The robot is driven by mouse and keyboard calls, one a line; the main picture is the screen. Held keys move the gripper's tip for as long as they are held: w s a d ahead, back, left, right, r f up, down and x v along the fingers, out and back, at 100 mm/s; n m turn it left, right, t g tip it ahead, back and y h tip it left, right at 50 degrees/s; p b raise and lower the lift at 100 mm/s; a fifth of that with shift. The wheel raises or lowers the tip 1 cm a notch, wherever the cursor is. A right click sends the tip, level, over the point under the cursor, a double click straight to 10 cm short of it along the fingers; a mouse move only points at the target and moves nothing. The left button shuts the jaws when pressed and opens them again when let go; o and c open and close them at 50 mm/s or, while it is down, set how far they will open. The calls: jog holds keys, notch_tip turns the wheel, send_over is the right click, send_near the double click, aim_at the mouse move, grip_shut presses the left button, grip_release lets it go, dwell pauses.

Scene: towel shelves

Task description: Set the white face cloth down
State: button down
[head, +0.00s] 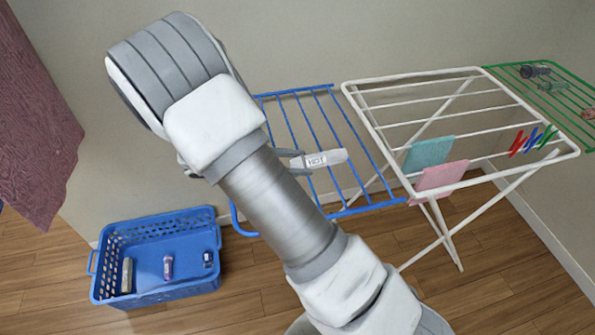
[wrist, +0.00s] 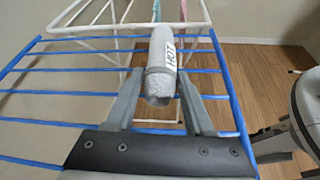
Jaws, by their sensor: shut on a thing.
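The white face cloth (wrist: 162,55) is a small roll with a "HOT" label. My gripper (wrist: 163,80) is shut on it, one finger on each side, with the roll pointing away from me. In the head view the cloth (head: 330,157) shows over the bars of the blue rack, to the right of my arm, with my gripper (head: 305,160) at its left end. The blue rack (head: 368,170) shows no other cloth on it. I cannot tell whether the cloth touches the bars. My arm hides part of the rack.
A white drying rack (head: 427,126) stands to the right, with a teal cloth (head: 428,153), a pink cloth (head: 441,177) and several clothespins (head: 531,140). A green rack (head: 510,70) is beyond it. A blue basket (head: 160,296) with small items is on the floor, lower left.

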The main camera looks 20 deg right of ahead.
jog(key=shift+f, duration=1.65)
jog(key=shift+f+b, duration=0.2)
jog(key=shift+b, duration=0.1)
jog(key=shift+c, duration=1.3)
grip_release()
jog(key=shift+r, duration=0.15)
